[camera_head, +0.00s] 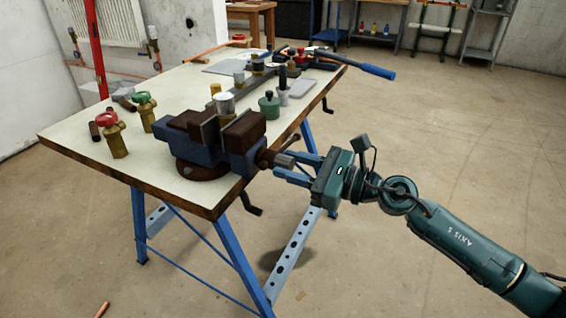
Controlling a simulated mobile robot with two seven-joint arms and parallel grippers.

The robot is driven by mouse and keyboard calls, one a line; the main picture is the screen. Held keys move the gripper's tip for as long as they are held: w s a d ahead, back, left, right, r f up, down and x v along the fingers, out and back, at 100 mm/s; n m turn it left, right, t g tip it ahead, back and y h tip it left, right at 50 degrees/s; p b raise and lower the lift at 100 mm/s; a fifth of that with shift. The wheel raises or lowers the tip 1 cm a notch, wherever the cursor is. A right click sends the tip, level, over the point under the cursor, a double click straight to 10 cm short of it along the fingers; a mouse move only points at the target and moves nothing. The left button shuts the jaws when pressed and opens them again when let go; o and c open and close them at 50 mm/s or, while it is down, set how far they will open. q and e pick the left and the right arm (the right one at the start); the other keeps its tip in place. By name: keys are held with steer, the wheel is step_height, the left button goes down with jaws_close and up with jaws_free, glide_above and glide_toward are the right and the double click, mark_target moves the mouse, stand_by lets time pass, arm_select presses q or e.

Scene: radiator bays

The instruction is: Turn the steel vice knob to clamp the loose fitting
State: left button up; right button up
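The blue vice (234,155) with dark brown jaws (243,132) stands at the table's near right corner. Its spindle ends in a greyish steel knob (284,160) that sticks out past the table edge. My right gripper (283,165) comes in from the right, its two blue-grey fingers apart with the tips at the knob. Whether they press on it I cannot tell. A silver-topped fitting (224,102) shows upright just above and behind the jaws; its lower part is hidden, so I cannot tell whether the jaws touch it. My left gripper is not in view.
On the worktable (150,180) stand a red-handled brass valve (115,138), a green-handled valve (146,112) and a green pot (269,105). A blue-handled tool (375,71) overhangs the far right edge.

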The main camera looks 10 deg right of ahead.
jaws_close()
